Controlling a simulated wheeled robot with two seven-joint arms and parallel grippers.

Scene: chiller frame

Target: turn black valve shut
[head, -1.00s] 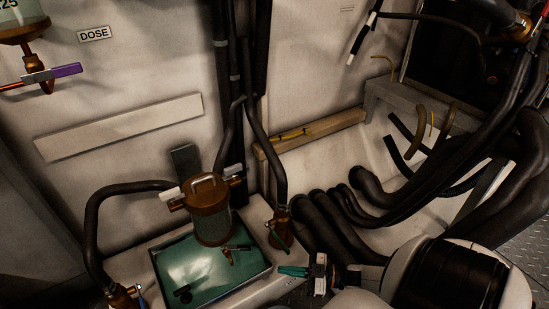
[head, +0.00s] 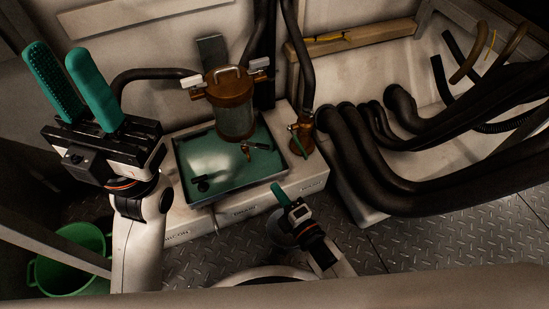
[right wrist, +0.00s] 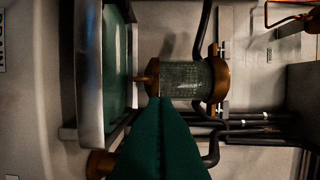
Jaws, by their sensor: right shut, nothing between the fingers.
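A brass-and-glass strainer (head: 235,118) stands over a green-bottomed tray (head: 285,170). A small brass drain valve (head: 247,150) with a dark lever sticks out at its foot. A small black handle-like piece (head: 201,184) shows at the tray's near left; I cannot tell which of these two is the black valve. My right gripper (head: 277,188) is shut and empty, in front of the tray's near right side. In the right wrist view its green fingers (right wrist: 158,100) overlap the strainer's foot, with no lever visible between them. My left gripper (head: 58,55) is open and empty, raised left of the tray.
Two white-handled valves flank the strainer top, the right one (head: 259,64) clear to see. A green-handled valve (head: 298,140) stands right of the tray. Thick black hoses (head: 350,165) fill the right. A green bucket (head: 70,270) stands on the floor at lower left.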

